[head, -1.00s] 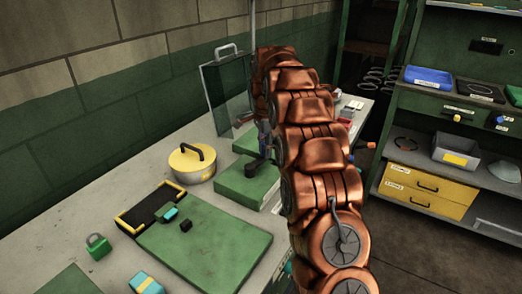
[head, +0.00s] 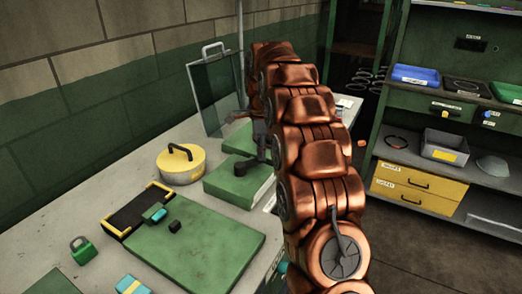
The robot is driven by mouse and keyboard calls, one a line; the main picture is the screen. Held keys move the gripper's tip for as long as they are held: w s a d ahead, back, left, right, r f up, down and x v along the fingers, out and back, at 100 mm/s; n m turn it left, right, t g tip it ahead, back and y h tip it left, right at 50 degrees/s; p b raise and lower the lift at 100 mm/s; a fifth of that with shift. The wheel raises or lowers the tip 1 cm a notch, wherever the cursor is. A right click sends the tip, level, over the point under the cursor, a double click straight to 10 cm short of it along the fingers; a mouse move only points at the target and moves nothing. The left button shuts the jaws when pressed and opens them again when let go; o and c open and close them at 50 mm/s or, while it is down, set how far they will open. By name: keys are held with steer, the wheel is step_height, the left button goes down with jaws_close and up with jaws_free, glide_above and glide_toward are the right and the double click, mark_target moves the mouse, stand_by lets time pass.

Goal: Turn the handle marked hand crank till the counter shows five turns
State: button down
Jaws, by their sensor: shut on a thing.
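A dark crank-like part (head: 242,167) stands on a green block (head: 232,186) on the bench, just left of my arm. Its right side runs behind the arm. I cannot read a hand crank label or any counter figure from here.
A yellow round tin (head: 181,165), a black and yellow tray (head: 125,217), a large green board (head: 205,250) and a green padlock (head: 82,250) lie on the bench. A shelf unit with yellow drawers (head: 410,188) stands at the right. Dark floor lies between.

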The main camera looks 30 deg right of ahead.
steer(key=c, duration=0.9)
jaws_free()
steer(key=shift+r, duration=3.75)
